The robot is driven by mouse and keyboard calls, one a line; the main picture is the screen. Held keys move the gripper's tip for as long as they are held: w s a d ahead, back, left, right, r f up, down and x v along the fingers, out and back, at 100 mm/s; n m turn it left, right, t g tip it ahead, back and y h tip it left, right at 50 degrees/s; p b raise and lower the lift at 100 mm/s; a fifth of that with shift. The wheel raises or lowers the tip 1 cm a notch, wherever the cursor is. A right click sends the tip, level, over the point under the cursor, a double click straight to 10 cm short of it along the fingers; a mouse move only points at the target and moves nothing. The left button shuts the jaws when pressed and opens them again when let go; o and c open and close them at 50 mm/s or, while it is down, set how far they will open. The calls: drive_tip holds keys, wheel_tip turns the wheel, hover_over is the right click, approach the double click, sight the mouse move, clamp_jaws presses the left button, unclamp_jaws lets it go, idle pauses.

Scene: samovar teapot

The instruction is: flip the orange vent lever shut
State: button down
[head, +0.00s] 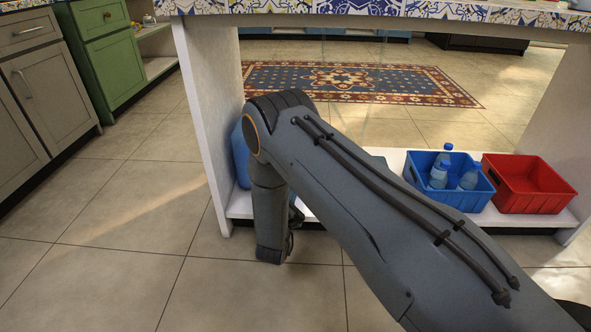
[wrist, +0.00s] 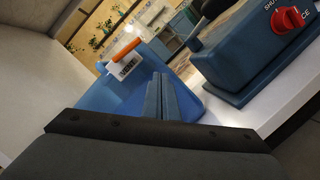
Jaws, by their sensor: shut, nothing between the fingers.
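The orange vent lever (wrist: 126,48) shows in the wrist view, on a white plate lettered VENT (wrist: 122,66) on a blue container (wrist: 90,95). The lever lies tilted in the picture along the plate's upper edge. My gripper (wrist: 158,82) is shut and empty, to the right of and below the lever in the picture, apart from it. In the head view the lever is hidden. A blue container (head: 239,158) shows partly there behind my arm, on the low shelf. My gripper's fingers do not show in the head view.
A blue device with a red knob (wrist: 290,18) stands to the right in the wrist view. In the head view, a blue crate (head: 473,205) with bottles and a red crate (head: 530,205) stand on the white shelf. A white side panel (head: 208,110) borders the shelf's left. Floor in front is clear.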

drive_tip(key=shift+d+f+p+v, duration=0.15)
drive_tip(key=shift+p+v, duration=0.1)
drive_tip(key=shift+v, duration=0.65)
drive_tip(key=shift+d+f+p+v, duration=0.1)
drive_tip(key=shift+d+p+v, duration=0.15)
drive_tip(key=shift+v, duration=0.65)
drive_tip(key=shift+d+p+v, duration=0.1)
drive_tip(key=shift+p+v, duration=0.15)
drive_tip(key=shift+v, duration=0.65)
drive_tip(key=shift+s, duration=0.1)
